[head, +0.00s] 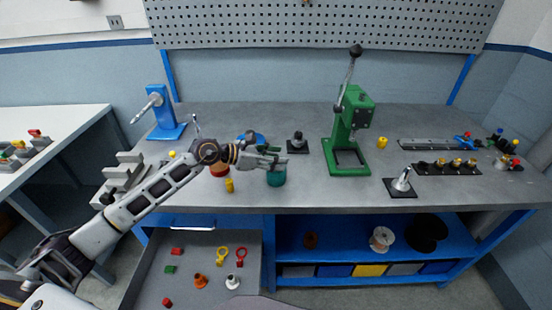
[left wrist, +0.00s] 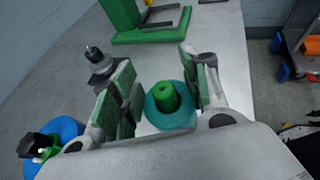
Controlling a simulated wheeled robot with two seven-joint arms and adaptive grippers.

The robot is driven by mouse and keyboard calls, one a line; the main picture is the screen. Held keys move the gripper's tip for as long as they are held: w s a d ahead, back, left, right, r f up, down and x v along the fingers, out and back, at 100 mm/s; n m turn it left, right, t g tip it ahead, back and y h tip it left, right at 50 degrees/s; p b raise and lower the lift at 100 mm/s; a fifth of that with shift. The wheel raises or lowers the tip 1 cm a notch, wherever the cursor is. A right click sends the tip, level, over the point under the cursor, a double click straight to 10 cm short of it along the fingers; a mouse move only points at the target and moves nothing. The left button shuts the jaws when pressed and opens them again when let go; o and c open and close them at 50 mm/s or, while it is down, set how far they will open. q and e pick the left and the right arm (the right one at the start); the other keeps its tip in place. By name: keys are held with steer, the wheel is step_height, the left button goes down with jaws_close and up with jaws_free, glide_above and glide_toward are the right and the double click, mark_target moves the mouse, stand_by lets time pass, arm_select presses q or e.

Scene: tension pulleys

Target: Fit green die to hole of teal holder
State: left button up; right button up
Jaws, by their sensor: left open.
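The teal holder (head: 276,179) is a round cup standing on the grey bench, below the fingertips of my left gripper (head: 280,161). In the left wrist view the holder (left wrist: 172,122) shows from above. The green die (left wrist: 165,93) is a small green cylinder standing in the hole of the holder, with its top above the rim. How deep it sits cannot be told. My left gripper (left wrist: 160,62) is open, with its green-padded fingers on either side of the die and apart from it. My right gripper is not in view.
A green press (head: 348,140) stands to the right of the holder. A black-based fixture (head: 297,143) stands behind it. The bench front right of the holder is clear. An open drawer (head: 205,270) holds small parts.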

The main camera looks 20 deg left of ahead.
arm_select(q)
steer(key=shift+v, duration=0.75)
steer(key=v, duration=0.6)
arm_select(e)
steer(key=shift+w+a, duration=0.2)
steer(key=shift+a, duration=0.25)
arm_select(q)
steer(key=shift+s+a+r, duration=0.1)
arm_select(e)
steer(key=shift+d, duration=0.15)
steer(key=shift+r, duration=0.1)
